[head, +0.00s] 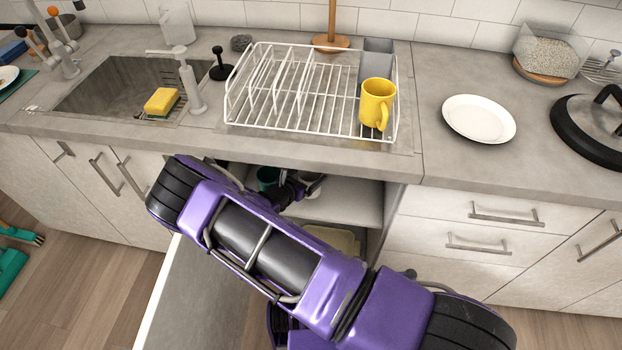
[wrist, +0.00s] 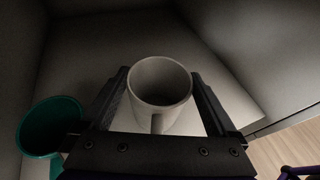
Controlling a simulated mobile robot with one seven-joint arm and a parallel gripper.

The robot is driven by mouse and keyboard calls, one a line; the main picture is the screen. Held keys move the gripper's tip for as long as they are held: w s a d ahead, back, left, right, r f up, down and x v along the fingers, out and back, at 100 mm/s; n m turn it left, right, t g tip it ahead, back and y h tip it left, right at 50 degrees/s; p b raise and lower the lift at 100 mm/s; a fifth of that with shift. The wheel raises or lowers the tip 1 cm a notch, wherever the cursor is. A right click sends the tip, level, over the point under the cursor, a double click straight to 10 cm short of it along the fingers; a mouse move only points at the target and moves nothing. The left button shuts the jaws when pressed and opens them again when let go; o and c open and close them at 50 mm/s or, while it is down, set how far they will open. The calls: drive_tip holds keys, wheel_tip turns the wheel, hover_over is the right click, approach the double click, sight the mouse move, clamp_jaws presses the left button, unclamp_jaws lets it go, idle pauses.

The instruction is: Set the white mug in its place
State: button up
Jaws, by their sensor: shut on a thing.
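The white mug (wrist: 158,92) is upright between the two fingers of my gripper (wrist: 160,95) in the wrist view, its open top facing the camera and its handle toward the gripper's body. My gripper is shut on it inside the open cabinet under the counter. In the head view, my gripper (head: 296,188) is small and dark at the cabinet opening, and a bit of the white mug (head: 313,183) shows beside it. The cabinet's shelf (head: 345,203) is pale. Whether the mug's base touches the shelf is hidden.
A teal cup (wrist: 48,128) stands left of my gripper, close to the left finger. The cabinet's side walls are near. On the counter, a white wire rack (head: 300,126) holds a yellow mug (head: 377,103); a white plate (head: 479,119) lies right of it. The open cabinet door (head: 195,295) is below my arm.

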sight(315, 176)
drive_tip(key=shift+w+d, duration=0.15)
drive_tip(key=shift+w, duration=0.15)
drive_tip(key=f, duration=0.3)
drive_tip(key=shift+w+d, duration=0.25)
drive_tip(key=shift+w, duration=0.05)
drive_tip(key=shift+f, duration=0.2)
drive_tip(key=shift+f+b, duration=0.25)
drive_tip(key=shift+b, duration=0.15)
drive_tip(key=o, duration=1.3)
drive_tip(key=shift+r, duration=0.15)
